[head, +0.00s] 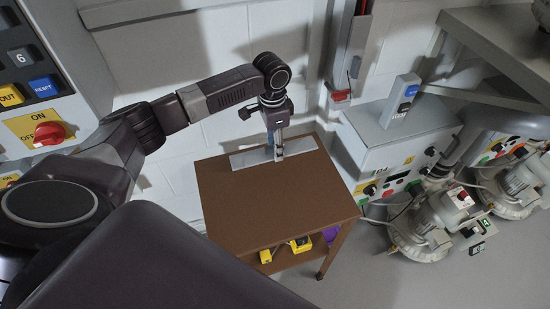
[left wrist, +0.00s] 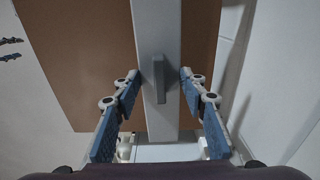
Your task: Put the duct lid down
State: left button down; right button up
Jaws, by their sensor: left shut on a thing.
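The duct lid (head: 245,159) is a long, pale grey flat strip at the far edge of the brown table (head: 285,200). I cannot tell whether it rests on the top or hangs just above it. My left gripper (head: 278,154) points down at the middle of the strip. In the left wrist view the lid (left wrist: 156,25) runs up the middle with a small upright grey handle (left wrist: 159,80). The fingers of my left gripper (left wrist: 159,82) stand at the lid's two long sides, shut on it. My right gripper is not in view.
The front of the table top is clear. Yellow items (head: 300,244) and a purple one (head: 330,234) sit on the shelf below. A grey control box (head: 400,150) stands to the right, near blower machines (head: 430,220). A white wall is close behind the table.

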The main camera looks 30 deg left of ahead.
aim_at(276, 166)
pick_arm(q)
notch_tip(276, 166, down, 7)
jog(key=shift+p, duration=0.3)
jog(key=c, duration=1.2)
grip_release()
jog(key=shift+r, duration=0.1)
notch_tip(276, 166, up, 12)
jog(key=shift+s+a+f+b, duration=0.1)
jog(key=shift+a+b, duration=0.05)
jog(key=shift+b, duration=0.5)
jog(key=shift+s, duration=0.1)
